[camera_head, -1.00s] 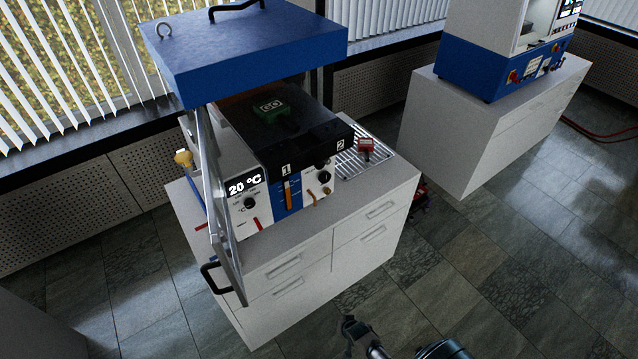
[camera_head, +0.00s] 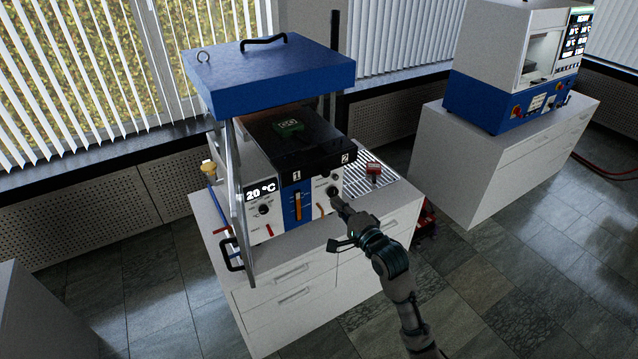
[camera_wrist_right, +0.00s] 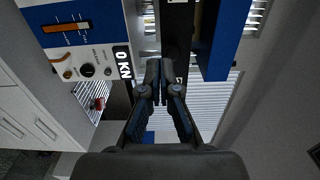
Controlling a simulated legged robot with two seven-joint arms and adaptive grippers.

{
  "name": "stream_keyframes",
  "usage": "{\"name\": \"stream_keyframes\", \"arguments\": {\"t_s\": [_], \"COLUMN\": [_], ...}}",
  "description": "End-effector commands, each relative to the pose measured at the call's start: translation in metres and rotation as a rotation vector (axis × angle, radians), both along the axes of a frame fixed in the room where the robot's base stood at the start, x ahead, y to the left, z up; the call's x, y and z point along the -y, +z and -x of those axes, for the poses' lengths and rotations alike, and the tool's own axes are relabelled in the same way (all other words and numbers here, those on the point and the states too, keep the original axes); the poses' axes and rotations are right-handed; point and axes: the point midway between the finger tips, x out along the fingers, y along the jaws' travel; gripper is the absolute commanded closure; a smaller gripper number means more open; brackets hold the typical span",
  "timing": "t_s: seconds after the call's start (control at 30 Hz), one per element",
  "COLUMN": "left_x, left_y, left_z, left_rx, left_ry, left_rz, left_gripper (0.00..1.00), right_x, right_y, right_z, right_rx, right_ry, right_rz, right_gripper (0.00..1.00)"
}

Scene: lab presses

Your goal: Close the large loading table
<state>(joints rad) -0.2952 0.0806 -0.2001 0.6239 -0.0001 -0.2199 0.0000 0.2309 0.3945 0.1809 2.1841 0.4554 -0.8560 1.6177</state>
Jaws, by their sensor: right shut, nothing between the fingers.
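The press stands on a white cabinet, with a blue top block (camera_head: 270,75) raised on metal columns. Under it is a black loading table (camera_head: 300,143) with a green "GO" piece on it and the labels 1 and 2. The front panel (camera_head: 290,203) shows "20 °C", knobs and an orange slider. My right gripper (camera_head: 338,203) is shut and empty, in front of the panel's right side in the head view. In the right wrist view my gripper (camera_wrist_right: 158,82) has its fingers together, beside the "0 KN" display (camera_wrist_right: 123,62). The left gripper is not in view.
A red-topped item (camera_head: 373,170) sits on the slatted grate right of the press. A metal door frame with a black handle (camera_head: 229,252) stands at the press's left front. A second cabinet with another machine (camera_head: 510,75) is at the right. Tiled floor lies between.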

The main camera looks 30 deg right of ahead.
Motion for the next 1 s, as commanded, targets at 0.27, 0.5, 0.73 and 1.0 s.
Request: {"name": "stream_keyframes", "arguments": {"t_s": [0.27,0.5,0.73,1.0], "left_x": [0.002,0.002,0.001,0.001], "left_y": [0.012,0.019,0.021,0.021], "left_z": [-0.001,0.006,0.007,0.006], "left_rx": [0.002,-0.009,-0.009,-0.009], "left_ry": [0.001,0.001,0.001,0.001], "left_rz": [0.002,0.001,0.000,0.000], "left_gripper": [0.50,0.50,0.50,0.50], "right_x": [-0.005,-0.007,-0.008,-0.008], "right_y": [0.003,0.002,0.000,0.000], "right_z": [-0.061,-0.097,-0.108,-0.108], "right_rx": [0.000,0.000,0.001,0.000], "right_ry": [-0.001,-0.002,-0.002,-0.002], "right_rz": [0.003,0.002,0.003,0.003], "right_gripper": [1.00,1.00,1.00,1.00]}}
